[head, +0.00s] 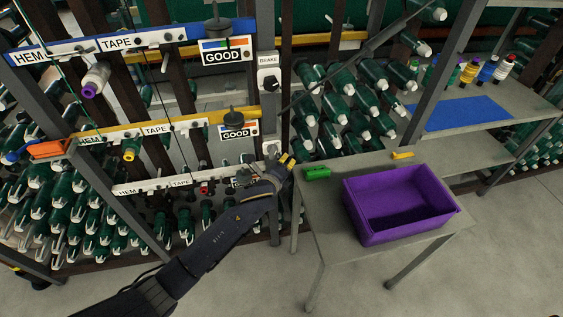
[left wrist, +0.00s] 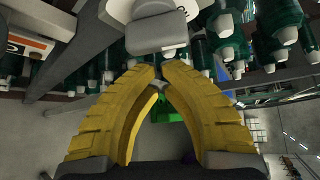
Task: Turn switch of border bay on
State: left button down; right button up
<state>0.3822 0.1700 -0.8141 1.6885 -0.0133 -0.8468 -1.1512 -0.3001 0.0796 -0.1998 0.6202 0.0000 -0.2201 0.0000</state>
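My left gripper (head: 286,162) is beside the lower end of the rack's post, at the right end of the lowest bar. In the left wrist view its yellow fingers (left wrist: 160,68) come together at the tips with nothing visible between them. A white switch box with a grey knob (left wrist: 158,32) is just beyond the fingertips; I cannot tell if they touch. In the head view a white switch box marked BRAKE (head: 268,74) with a dark knob is on the post, and another white box (head: 269,126) is lower. No border label is readable. My right gripper is not in view.
A grey table (head: 325,220) with a purple bin (head: 400,205) and a green block (head: 317,173) stands right of my left gripper. Bars labelled HEM and TAPE, GOOD signs (head: 227,52) and many green spools (head: 340,108) fill the rack. Floor is open at right.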

pick_arm(q)
jog(key=f+v, duration=0.1)
jog(key=v, duration=0.8)
jog(key=shift+s+d, duration=0.3)
jog(key=shift+s, duration=0.25)
jog(key=shift+r, duration=0.1)
